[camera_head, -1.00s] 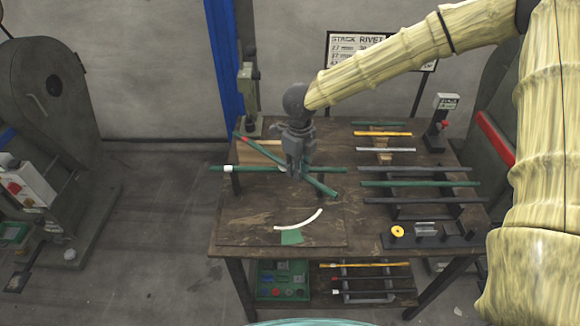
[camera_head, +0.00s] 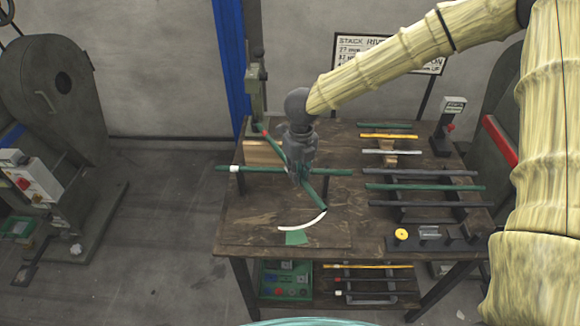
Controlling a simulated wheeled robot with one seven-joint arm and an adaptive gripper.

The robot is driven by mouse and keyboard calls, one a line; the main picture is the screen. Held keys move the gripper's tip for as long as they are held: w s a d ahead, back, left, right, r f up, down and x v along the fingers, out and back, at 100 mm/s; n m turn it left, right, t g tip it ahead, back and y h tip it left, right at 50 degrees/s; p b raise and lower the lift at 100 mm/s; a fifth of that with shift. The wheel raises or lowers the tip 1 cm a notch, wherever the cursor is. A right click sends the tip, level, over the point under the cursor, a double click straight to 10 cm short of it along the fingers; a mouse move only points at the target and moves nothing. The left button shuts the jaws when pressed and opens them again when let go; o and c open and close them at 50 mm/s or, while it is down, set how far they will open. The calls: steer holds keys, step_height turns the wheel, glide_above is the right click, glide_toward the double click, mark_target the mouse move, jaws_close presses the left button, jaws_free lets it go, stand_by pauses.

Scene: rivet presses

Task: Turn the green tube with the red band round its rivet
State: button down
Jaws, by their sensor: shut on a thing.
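The green tube with the red band (camera_head: 273,145) lies slanting across another green tube with a white band (camera_head: 325,171). Its red-banded end points to the back left. Its front end reaches the right tip of a curved white mark (camera_head: 305,224) on the table. My gripper (camera_head: 298,178) points down over the crossing and is shut on the red-banded tube. The gripper hides the rivet and the middle of both tubes. The white-banded tube lies roughly left to right. A green patch (camera_head: 296,238) lies in front of the curved mark.
Several tubes lie on a rack at the table's (camera_head: 245,215) right, including a yellow one (camera_head: 388,136). A small press (camera_head: 255,95) stands at the back left. A fixture with a yellow disc (camera_head: 401,234) sits at the front right. The front left tabletop is clear.

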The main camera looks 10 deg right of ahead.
stand_by(0.4)
steer(key=shift+a+m, duration=0.45)
steer(key=shift+m, duration=0.55)
steer(key=shift+a+m, duration=0.4)
steer(key=shift+m, duration=0.6)
steer(key=c, duration=1.3)
jaws_free()
steer(key=shift+r, duration=0.1)
steer(key=r, duration=1.1)
steer(key=shift+d+r, duration=0.2)
steer(key=shift+r, duration=0.2)
